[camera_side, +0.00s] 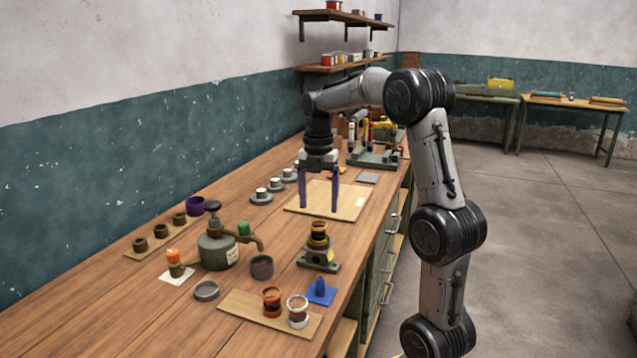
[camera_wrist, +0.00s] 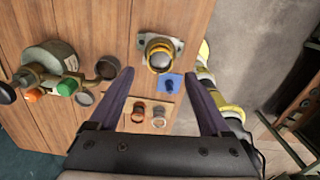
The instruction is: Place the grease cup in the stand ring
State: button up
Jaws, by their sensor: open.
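My gripper (camera_side: 319,207) is open and empty, its two purple fingers pointing down over a pale wooden board. In the wrist view the open fingers (camera_wrist: 159,74) frame the area around the stand. The olive stand (camera_side: 318,264) has a square foot and carries a dark, brass-banded cup (camera_side: 319,233), which looks like the grease cup. From above, its brass rim (camera_wrist: 160,57) sits over the stand plate (camera_wrist: 179,44); I cannot tell whether a separate ring lies under it. Two similar cups, orange-rimmed (camera_side: 272,301) and white-rimmed (camera_side: 298,310), stand on a front board.
Nearby are a dark cup (camera_side: 262,267), a shallow grey dish (camera_side: 206,291) and a blue piece (camera_side: 320,291). The pale board (camera_side: 348,200) under my gripper is mostly bare.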

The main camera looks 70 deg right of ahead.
aim_at(318, 224)
notch_tip(318, 224, up, 5)
jog(key=s+a+r+m+t+h, duration=0.1)
jog(key=s+a+m, duration=0.1)
jog(key=a+m, duration=0.35)
jog(key=s+a+m+t, duration=0.1)
jog(key=s+a+m, duration=0.15)
jog(key=a, duration=0.65)
jog(key=s+a+f+m+t+y, duration=0.1)
jog(key=s+a+f+m+t, duration=0.2)
jog(key=s+a+f+m, duration=0.3)
jog(key=s+a+m, duration=0.3)
jog(key=a+m, duration=0.1)
jog(key=m, duration=0.1)
jog(key=shift+a+t, duration=0.25)
jog(key=shift+t, duration=0.05)
